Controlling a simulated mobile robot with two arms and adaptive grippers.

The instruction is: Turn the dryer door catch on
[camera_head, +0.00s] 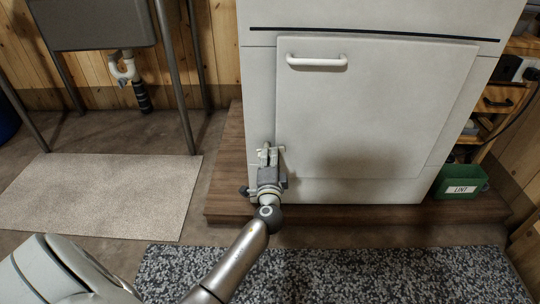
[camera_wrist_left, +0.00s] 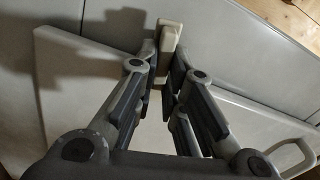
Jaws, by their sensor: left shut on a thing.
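The white dryer (camera_head: 260,90) stands on a low wooden plinth, and its front door (camera_head: 390,110) lies flat against the front. The door has a white bar handle (camera_head: 317,61) near its top left; the handle also shows in the left wrist view (camera_wrist_left: 296,150). My left gripper (camera_head: 268,153) is at the door's lower left edge. In the left wrist view its fingers are shut on a small cream catch (camera_wrist_left: 168,36), which stands out from the front. The gripper hides most of the catch in the head view. My right gripper is not in view.
A green bin labelled LINT (camera_head: 461,182) sits to the right of the dryer. A speckled rug (camera_head: 330,275) lies in front, and a pale mat (camera_head: 105,190) lies at left. A grey sink (camera_head: 92,22) on metal legs stands at back left.

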